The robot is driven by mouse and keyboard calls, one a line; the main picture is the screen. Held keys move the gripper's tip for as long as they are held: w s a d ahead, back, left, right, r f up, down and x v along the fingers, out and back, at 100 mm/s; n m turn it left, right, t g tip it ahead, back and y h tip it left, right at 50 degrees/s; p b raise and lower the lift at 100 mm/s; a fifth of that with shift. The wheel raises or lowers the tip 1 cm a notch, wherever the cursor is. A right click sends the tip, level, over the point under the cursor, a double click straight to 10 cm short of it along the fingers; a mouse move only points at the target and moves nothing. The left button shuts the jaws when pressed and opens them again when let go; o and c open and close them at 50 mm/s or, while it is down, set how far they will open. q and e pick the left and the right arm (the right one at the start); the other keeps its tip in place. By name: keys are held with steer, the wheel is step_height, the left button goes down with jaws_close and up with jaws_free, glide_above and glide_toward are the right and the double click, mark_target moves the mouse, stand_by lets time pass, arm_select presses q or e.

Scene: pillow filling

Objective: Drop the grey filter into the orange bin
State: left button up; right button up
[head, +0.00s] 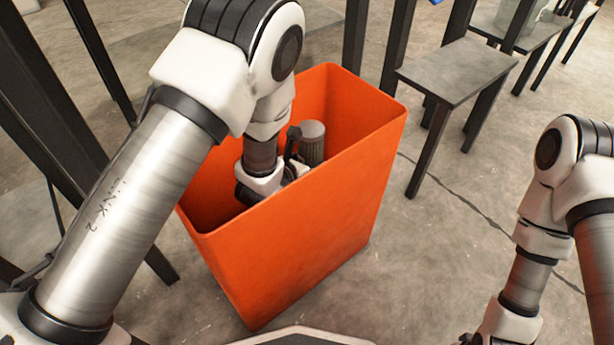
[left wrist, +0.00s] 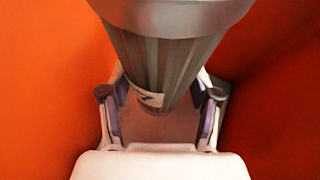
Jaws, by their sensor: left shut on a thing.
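The grey filter (head: 312,142) is a ribbed cylinder with a smooth cap, standing roughly upright inside the orange bin (head: 300,240). My left arm reaches down over the bin, and my left gripper (head: 292,168) is below the rim, shut on the filter. In the left wrist view the filter (left wrist: 168,60) sits between the two fingers, with a pale label on its dark ribbed side. Its lower end is hidden in the head view by the bin's front wall. My right arm is at the right, with its fingers below the picture's edge.
Orange bin walls (left wrist: 45,80) stand close on both sides of the left gripper. A grey bench with dark legs (head: 455,70) stands behind and right of the bin. Dark posts rise at the left. The concrete floor (head: 440,250) right of the bin is clear.

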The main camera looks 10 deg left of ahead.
arm_select(q)
steer(key=shift+f, duration=0.8)
steer(key=shift+w+r, duration=0.1)
steer(key=shift+r, duration=0.05)
steer(key=shift+f+b, duration=0.5)
arm_select(e)
steer(key=shift+w+f, duration=0.15)
steer(key=shift+f, duration=0.85)
arm_select(q)
steer(key=shift+f, duration=0.1)
arm_select(e)
steer(key=shift+f, duration=0.1)
arm_select(q)
steer(key=o, duration=1.4)
